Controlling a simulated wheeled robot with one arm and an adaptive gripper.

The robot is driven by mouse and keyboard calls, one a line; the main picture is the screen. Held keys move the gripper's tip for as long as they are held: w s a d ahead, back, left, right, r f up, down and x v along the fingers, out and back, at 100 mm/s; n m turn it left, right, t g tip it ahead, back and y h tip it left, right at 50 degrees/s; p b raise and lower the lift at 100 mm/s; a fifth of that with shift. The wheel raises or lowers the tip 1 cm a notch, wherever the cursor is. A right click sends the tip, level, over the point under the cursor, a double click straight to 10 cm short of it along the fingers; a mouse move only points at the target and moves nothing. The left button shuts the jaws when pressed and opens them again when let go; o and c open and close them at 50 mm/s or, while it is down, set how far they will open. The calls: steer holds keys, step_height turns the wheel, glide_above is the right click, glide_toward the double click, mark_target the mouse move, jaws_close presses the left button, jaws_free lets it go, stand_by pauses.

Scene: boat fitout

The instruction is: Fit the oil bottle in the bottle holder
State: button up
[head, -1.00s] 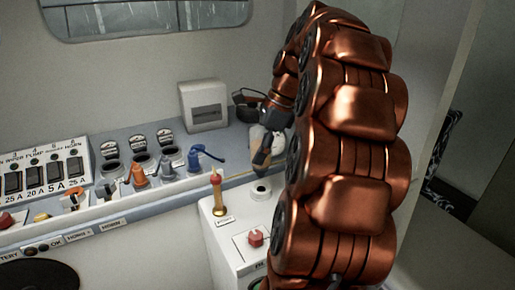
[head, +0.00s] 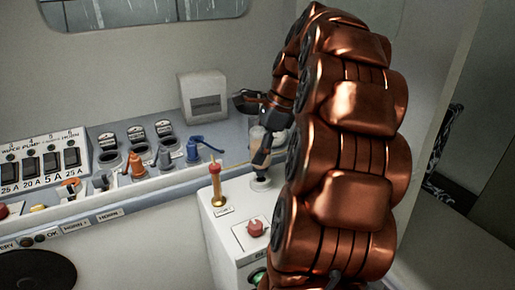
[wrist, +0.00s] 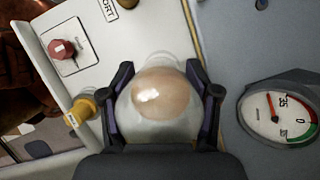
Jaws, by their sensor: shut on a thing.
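My gripper (head: 262,152) is shut on the pale, rounded oil bottle (wrist: 160,122). In the wrist view its dark fingers clasp the bottle from both sides, and a tan patch shows on the bottle. In the head view the bottle (head: 257,134) is small and partly hidden by the fingers. It looks about upright above a round white fitting (head: 261,184) on the white box. This fitting may be the bottle holder; I cannot be sure. The bottle's lower end is hidden, so I cannot tell whether it touches the fitting.
A brass lever with a red top (head: 215,185) and a red knob (head: 256,228) stand close by on the white box (head: 222,240). A blue valve (head: 195,149), an orange one (head: 136,165) and switches (head: 50,168) line the counter. A gauge (wrist: 277,112) shows in the wrist view.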

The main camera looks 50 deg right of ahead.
mark_target(254, 167)
steer(key=shift+f+b, duration=0.35)
steer(key=shift+f, duration=1.1)
steer(key=shift+f, duration=0.1)
steer(key=o, duration=1.6)
steer(key=shift+v, duration=3.7)
steer(key=shift+a, duration=0.1)
